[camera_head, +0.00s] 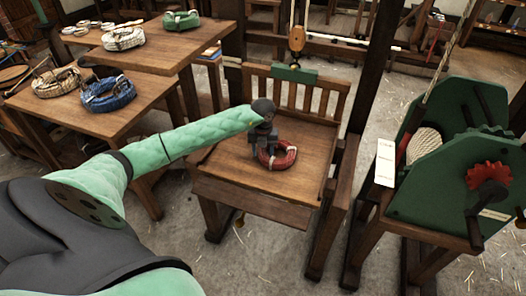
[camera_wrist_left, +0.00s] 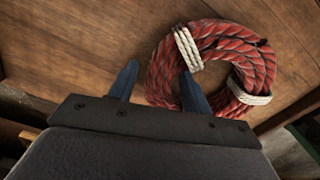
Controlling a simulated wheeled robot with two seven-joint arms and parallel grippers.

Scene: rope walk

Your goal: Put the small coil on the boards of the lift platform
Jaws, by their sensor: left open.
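The small coil, red rope bound with white ties, lies flat on the lift platform (camera_head: 225,165), a wooden deck with a slatted back. The coil (camera_head: 290,156) shows in the head view just right of my left gripper (camera_head: 262,157). In the left wrist view the coil (camera_wrist_left: 240,55) rests on brown boards (camera_wrist_left: 80,40). My left gripper (camera_wrist_left: 160,83) is open there, its two blue fingers apart. The coil's left side shows between them, and the right finger overlaps the coil near its hole. Whether the fingers touch it I cannot tell. My right gripper is out of view.
A pulley block (camera_head: 297,38) hangs above the platform's back. A green-sided winch (camera_head: 440,178) stands to the right. At the left, tables hold a blue coil (camera_head: 108,95), a beige coil (camera_head: 56,82), a white coil (camera_head: 123,39) and a green bundle (camera_head: 181,20).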

